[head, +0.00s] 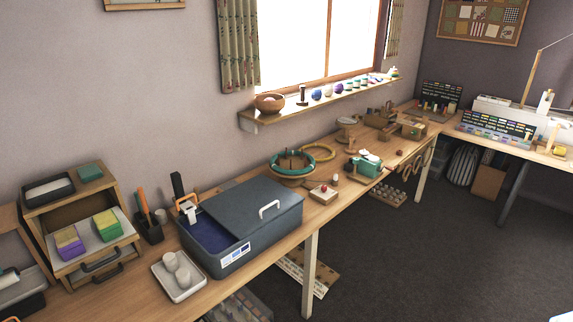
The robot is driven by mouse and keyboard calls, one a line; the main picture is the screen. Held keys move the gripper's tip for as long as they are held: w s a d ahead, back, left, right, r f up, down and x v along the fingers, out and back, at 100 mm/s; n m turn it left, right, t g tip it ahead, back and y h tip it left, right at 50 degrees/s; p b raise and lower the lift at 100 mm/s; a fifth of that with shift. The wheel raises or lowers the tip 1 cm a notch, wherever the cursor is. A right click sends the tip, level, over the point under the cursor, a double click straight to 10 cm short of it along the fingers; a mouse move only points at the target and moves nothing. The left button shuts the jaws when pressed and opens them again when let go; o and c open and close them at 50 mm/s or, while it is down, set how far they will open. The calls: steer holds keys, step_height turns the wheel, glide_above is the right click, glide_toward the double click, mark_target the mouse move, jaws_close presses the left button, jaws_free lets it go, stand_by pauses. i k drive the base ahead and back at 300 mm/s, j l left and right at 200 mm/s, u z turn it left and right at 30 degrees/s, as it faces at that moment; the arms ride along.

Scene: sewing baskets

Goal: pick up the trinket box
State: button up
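No object is clearly marked as the trinket box. A small wooden box with a pale top and a dark red spot (323,194) sits near the front edge of the long table, right of the large grey case, and could be it. Small wooden boxes (413,130) farther back along the table are other possible matches, too small to tell. My gripper is not in view.
The long wooden table (340,206) runs along the wall under a window shelf (325,98). The grey case (255,222), a basket with a teal ring (292,178) and a teal-topped item (369,163) stand near the small box. Open carpet (420,250) lies in front.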

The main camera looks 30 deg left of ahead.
mark_target(106, 223)
steer(key=u, duration=2.6)
steer(key=i+j+u, duration=0.1)
steer(key=i+j, duration=0.2)
steer(key=i+j+u, duration=0.1)
steer(key=i+j, duration=0.15)
steer(key=i, duration=0.2)
steer(key=i+j+u, duration=0.1)
steer(key=i, duration=0.3)
steer(key=i+j, duration=0.15)
steer(key=j, duration=0.15)
steer(key=i+j, duration=0.2)
steer(key=k+l+u, duration=0.15)
steer(key=l, duration=0.25)
steer(key=i, duration=0.05)
